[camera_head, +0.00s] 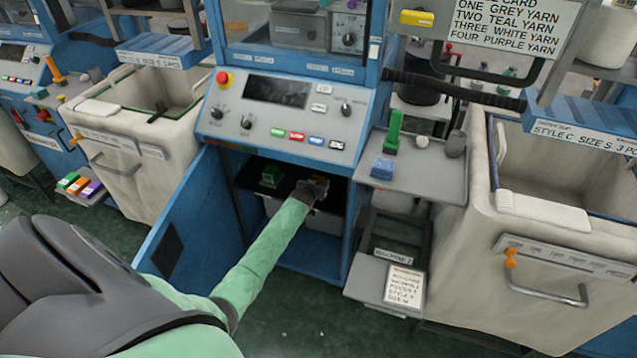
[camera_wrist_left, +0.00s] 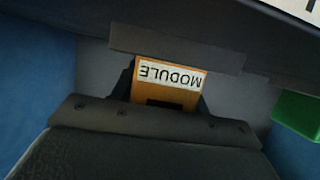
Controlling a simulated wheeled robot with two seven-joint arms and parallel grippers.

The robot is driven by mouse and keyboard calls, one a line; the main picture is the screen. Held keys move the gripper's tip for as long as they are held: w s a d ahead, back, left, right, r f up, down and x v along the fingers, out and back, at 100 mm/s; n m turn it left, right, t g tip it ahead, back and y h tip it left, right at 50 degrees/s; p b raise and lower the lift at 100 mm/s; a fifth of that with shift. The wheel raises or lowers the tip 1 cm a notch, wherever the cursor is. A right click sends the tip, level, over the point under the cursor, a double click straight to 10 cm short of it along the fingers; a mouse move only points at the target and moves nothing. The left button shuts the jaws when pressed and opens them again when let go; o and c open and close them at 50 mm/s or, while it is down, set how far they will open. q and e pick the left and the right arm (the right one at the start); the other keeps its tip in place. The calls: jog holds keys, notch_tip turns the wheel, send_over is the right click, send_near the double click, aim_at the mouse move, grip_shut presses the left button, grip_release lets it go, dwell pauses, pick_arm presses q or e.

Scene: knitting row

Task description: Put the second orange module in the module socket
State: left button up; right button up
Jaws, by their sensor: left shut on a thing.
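My left gripper (camera_head: 314,188) reaches into the open lower cabinet of the blue machine (camera_head: 285,108). It is shut on an orange module (camera_wrist_left: 168,82) with a white label reading MODULE, upside down in the left wrist view. The module socket cannot be made out clearly, and the gripper hides part of the cabinet. My right gripper is not in view.
A green block (camera_head: 270,176) sits in the cabinet left of my gripper. The open blue cabinet door (camera_head: 183,215) stands left of my forearm. A grey side shelf (camera_head: 425,172) is to the right. A small tray at left holds coloured blocks (camera_head: 80,184).

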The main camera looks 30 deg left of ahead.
pick_arm(q)
jog(key=o, duration=1)
jog(key=shift+o, duration=0.2)
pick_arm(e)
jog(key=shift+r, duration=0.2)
